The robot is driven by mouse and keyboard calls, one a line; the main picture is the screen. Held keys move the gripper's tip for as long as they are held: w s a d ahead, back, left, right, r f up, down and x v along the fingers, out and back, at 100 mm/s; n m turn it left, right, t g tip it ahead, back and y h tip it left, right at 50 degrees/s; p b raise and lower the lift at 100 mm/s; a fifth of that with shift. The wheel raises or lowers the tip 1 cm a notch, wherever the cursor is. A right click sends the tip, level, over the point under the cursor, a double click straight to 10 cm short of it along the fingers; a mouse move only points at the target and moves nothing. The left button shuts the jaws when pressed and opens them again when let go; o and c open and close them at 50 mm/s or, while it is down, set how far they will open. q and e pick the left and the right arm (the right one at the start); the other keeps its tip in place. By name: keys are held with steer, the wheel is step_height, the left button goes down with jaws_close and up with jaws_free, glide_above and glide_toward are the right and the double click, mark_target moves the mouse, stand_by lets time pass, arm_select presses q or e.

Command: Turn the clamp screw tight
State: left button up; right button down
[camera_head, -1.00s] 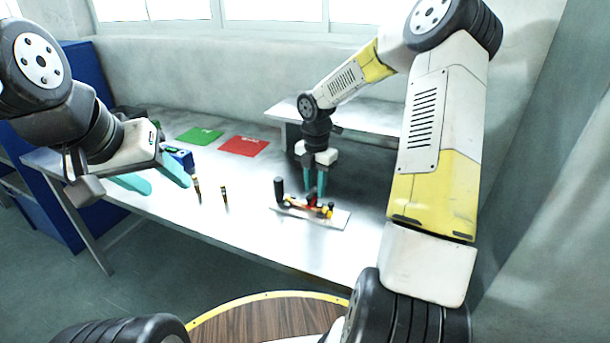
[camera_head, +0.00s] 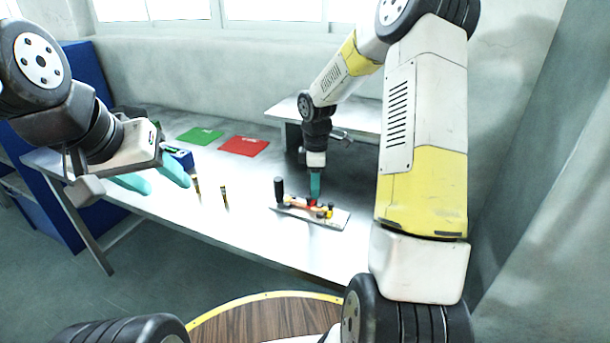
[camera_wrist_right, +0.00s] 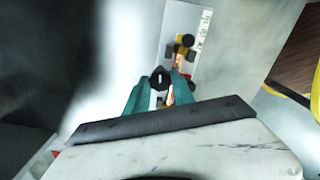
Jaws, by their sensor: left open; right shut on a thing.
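The clamp is a small fixture on a pale plate (camera_head: 333,219) on the workbench. It has a black upright handle (camera_head: 279,190), red parts and yellow-and-black parts. My right gripper (camera_head: 314,194) points straight down at the clamp's middle. In the right wrist view its teal fingers are shut on a small black knob (camera_wrist_right: 160,77), which appears to be the clamp screw. Copper-coloured metal shows beside the knob, and the fingers partly hide the screw. My left gripper (camera_head: 155,178) is open and empty, over the bench's left end.
Two yellow-and-black marked tools (camera_head: 224,196) stand on the bench to the left of the clamp. A blue device (camera_head: 181,158) sits behind my left fingers. A green mat (camera_head: 200,135) and a red mat (camera_head: 243,146) lie farther back. A raised shelf (camera_head: 361,142) stands behind my right gripper.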

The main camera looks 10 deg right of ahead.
steer(key=m, duration=0.4)
steer(key=shift+m, duration=0.3)
steer(key=m, duration=0.4)
steer(key=shift+m, duration=0.3)
steer(key=m, duration=0.4)
steer(key=shift+m, duration=2)
steer(key=c, duration=1.1)
jaws_free()
steer(key=shift+o, duration=0.2)
steer(key=shift+r, duration=0.1)
